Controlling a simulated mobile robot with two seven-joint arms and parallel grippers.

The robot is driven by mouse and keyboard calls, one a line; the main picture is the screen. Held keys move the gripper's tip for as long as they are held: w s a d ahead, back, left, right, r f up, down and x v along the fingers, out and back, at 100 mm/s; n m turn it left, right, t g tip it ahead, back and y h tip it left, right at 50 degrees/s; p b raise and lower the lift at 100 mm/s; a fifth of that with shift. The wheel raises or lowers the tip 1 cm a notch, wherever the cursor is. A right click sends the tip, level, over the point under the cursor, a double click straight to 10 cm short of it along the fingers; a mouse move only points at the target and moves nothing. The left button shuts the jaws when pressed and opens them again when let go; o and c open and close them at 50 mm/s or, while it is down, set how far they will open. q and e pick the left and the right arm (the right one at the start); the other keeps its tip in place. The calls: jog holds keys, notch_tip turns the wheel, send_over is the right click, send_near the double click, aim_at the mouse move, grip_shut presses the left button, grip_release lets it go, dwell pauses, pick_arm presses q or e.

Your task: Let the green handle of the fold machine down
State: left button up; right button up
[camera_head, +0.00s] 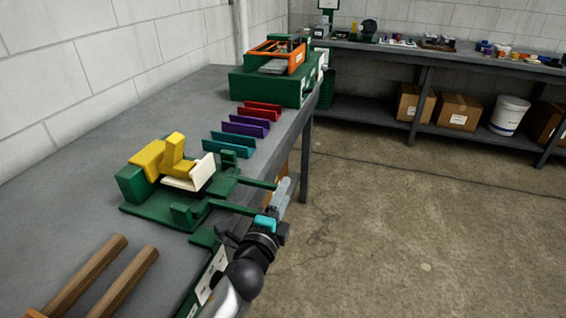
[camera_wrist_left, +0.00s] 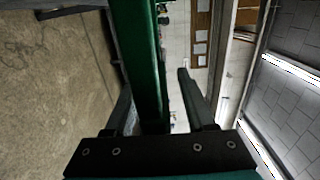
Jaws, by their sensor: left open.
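The fold machine (camera_head: 138,212) sits on the grey bench in the head view. It is green with yellow blocks and a cream-white piece on it. Its green handle (camera_head: 226,205) has two bars reaching right, past the bench edge, about level. My left gripper (camera_head: 281,196) is at the outer end of these bars, beyond the bench edge. In the left wrist view a green bar (camera_wrist_left: 140,50) runs down between the two dark, parted fingers. I cannot tell whether the fingers touch it. The gripper hides the end of the handle. My right gripper is out of view.
Teal, purple and red channel pieces (camera_head: 245,126) lie behind the machine. A green box (camera_head: 262,88) with an orange frame stands farther back. Two wooden bars (camera_head: 95,266) lie in front. The concrete floor (camera_head: 400,235) right of the bench is clear.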

pick_arm(q)
notch_tip(320, 180, up, 20)
jog(key=p, duration=0.9)
jog(key=shift+f, duration=0.25)
